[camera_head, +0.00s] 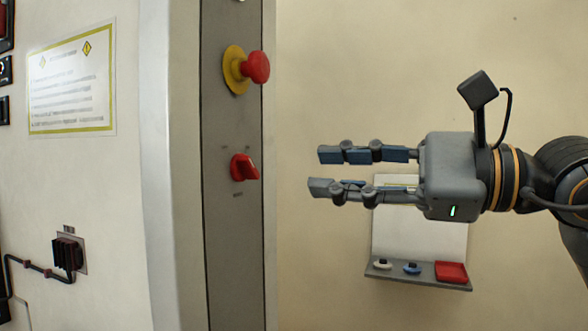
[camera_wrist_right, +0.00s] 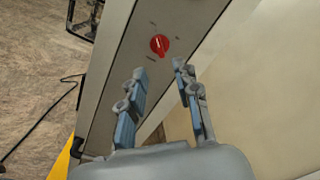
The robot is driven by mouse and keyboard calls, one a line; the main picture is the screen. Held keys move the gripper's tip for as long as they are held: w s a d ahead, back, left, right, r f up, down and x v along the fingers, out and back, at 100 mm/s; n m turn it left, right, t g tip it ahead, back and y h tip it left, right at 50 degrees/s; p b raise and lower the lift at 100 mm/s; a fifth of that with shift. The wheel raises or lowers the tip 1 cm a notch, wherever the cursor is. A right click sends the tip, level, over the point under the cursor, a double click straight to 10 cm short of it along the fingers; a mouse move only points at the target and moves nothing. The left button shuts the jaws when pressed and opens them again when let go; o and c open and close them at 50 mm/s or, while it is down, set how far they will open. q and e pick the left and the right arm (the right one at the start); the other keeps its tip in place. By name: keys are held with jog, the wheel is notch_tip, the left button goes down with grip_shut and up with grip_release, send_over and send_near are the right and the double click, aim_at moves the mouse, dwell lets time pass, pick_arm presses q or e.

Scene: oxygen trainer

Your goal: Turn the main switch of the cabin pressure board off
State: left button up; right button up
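The red rotary switch (camera_head: 244,167) sits on the narrow grey panel strip of the cabinet in the head view, with small markings around it. In the right wrist view the red switch (camera_wrist_right: 159,45) lies ahead of the fingertips, its handle line slightly tilted. My right gripper (camera_head: 316,171) comes in from the right, open and empty. Its fingers point left at about the switch's height, with a gap between fingertips and switch. The right gripper (camera_wrist_right: 158,72) also shows in the wrist view, fingers spread. My left gripper is not in view.
A red mushroom button (camera_head: 256,67) on a yellow base sits above the switch. A wall shelf (camera_head: 418,278) with small items and a red tray is behind and below my right gripper. A black connector (camera_head: 68,254) with a cable is on the cabinet's left face.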

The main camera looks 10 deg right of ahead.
jog(key=shift+v, duration=1.55)
